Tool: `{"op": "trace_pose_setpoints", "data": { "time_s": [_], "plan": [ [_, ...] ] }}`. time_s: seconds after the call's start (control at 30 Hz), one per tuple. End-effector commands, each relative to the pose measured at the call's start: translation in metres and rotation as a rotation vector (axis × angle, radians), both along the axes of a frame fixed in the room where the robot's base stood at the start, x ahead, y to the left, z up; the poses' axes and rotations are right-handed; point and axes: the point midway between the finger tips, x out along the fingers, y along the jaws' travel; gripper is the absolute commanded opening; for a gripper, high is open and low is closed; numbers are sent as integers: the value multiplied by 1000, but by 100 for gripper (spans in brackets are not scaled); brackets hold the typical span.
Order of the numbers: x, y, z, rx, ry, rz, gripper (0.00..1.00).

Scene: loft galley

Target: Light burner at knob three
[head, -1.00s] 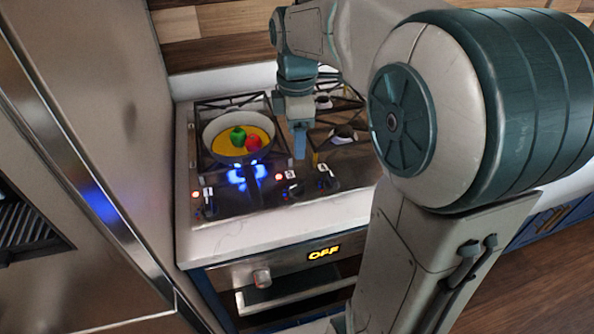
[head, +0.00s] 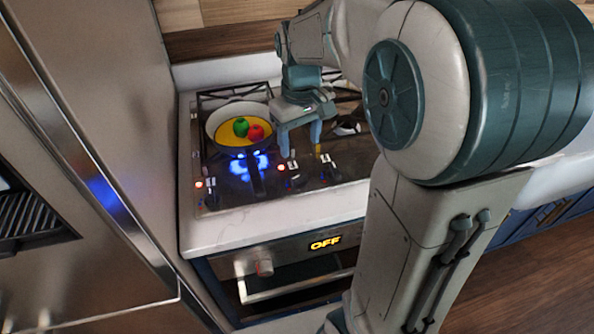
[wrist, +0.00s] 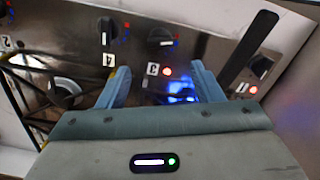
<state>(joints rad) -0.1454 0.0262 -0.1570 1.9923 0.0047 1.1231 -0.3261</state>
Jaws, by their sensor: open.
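Knob three (wrist: 160,40) is a dark round knob on the cooktop's front strip, with a "3" label and a glowing red light beside it. It is the middle front knob in the head view (head: 297,181). My gripper (wrist: 160,70) is open and empty, fingers pointing down. It also shows in the head view (head: 300,152), just behind that knob. The fingertips lie on either side of the "3" label in the wrist view and seem apart from the knob. A blue flame (head: 240,168) burns near the pan's handle; its exact burner is hard to tell.
A pan (head: 210,128) with yellow contents, a green and a red item sits on the left burners, its dark handle (wrist: 248,45) reaching frontward. Knob four (wrist: 108,30) and knob one (wrist: 260,66), with a red light, flank knob three. The oven display (head: 325,243) reads OFF.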

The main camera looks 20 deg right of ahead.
Motion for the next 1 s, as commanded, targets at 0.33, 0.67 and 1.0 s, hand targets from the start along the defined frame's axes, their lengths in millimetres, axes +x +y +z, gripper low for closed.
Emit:
{"op": "trace_pose_setpoints", "data": {
  "time_s": [0.33, 0.67, 1.0],
  "plan": [
    [-1, 0, -74, -1, 5, 1, 60],
    [0, 0, -103, 0, 1, 2, 60],
    [0, 0, -103, 0, 0, 2, 38]
  ]
}}
